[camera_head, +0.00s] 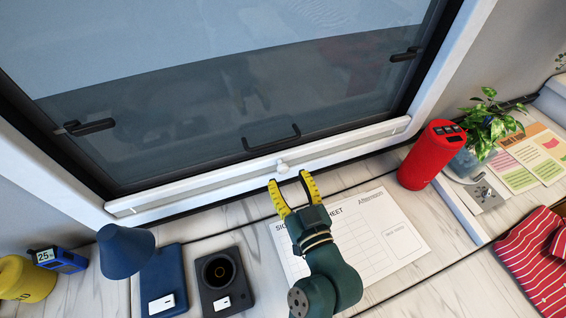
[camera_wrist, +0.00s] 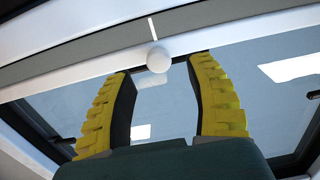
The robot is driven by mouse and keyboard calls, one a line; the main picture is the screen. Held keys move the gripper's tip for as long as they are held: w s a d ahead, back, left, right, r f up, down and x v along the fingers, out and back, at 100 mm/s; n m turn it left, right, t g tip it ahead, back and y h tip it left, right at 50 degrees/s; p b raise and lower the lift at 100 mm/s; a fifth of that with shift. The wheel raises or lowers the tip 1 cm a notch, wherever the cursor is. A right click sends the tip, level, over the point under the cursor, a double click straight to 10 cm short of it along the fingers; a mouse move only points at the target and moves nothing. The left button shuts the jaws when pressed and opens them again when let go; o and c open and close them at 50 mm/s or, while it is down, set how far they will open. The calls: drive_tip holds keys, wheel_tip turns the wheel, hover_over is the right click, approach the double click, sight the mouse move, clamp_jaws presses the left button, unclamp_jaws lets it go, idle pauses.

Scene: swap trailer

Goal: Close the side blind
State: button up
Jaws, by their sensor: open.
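The side window (camera_head: 225,100) fills the upper part of the head view. A white blind bar (camera_head: 200,186) lies along its lower edge, with a small round white knob (camera_head: 282,167) near the middle. The glass above the bar is uncovered. My gripper (camera_head: 289,179) is open and empty, its yellow fingers pointing at the knob. In the wrist view, the knob (camera_wrist: 158,60) appears between the two fingertips, slightly beyond them. No contact with the knob is visible.
A red speaker (camera_head: 432,154) and a potted plant (camera_head: 488,125) stand right of the window. A sign sheet (camera_head: 385,230) lies under my arm. A blue lamp (camera_head: 125,250), a dark device (camera_head: 222,282) and a yellow object (camera_head: 25,280) are at left. Black handles sit on the window.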

sight(284, 171)
drive_tip(key=x, duration=0.4)
clamp_jaws()
